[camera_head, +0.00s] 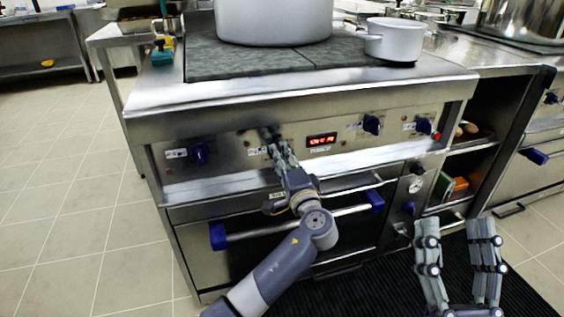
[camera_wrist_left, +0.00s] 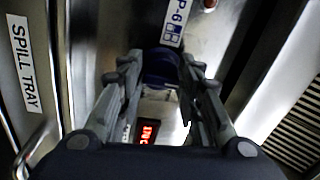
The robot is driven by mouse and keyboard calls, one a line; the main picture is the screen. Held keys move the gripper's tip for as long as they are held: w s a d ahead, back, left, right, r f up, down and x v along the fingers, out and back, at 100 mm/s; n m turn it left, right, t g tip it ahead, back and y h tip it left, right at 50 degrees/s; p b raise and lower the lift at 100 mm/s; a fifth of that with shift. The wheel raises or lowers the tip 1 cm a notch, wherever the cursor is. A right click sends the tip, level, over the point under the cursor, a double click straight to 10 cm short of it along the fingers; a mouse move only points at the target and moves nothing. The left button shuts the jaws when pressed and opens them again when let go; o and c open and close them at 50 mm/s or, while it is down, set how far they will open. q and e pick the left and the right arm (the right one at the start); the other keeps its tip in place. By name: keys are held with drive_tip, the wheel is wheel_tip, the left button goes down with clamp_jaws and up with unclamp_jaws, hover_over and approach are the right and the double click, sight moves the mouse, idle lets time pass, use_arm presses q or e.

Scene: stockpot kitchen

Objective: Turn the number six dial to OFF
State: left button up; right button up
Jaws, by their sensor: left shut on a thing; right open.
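The number six dial is a dark blue knob (camera_wrist_left: 162,68) with a "P-6" label (camera_wrist_left: 175,22) beside it in the left wrist view. My left gripper (camera_wrist_left: 160,70) has its fingers on either side of this knob and is shut on it. In the head view my left gripper (camera_head: 274,138) reaches the stove's front panel just left of the red display, and its fingers hide the knob there. The dial's pointer and OFF mark cannot be read. My right gripper (camera_head: 454,228) is open and empty at the lower right, away from the panel.
Other blue knobs sit on the panel at left (camera_head: 200,153) and right (camera_head: 372,124). The oven handle (camera_head: 295,224) runs below my left arm. A large pot (camera_head: 273,22) and a small pot (camera_head: 394,42) stand on the stove top. The tiled floor at left is clear.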

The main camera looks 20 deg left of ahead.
use_arm(q)
drive_tip(key=shift+a+r, duration=0.1)
use_arm(e)
drive_tip(key=shift+s+r+t, duration=0.5)
drive_tip(key=shift+s+r, duration=0.15)
drive_tip(key=shift+r, duration=0.1)
use_arm(q)
drive_tip(key=o, duration=1.1)
drive_tip(key=shift+c, duration=0.2)
use_arm(e)
drive_tip(key=shift+y, duration=0.3)
use_arm(q)
drive_tip(key=v, duration=1.2)
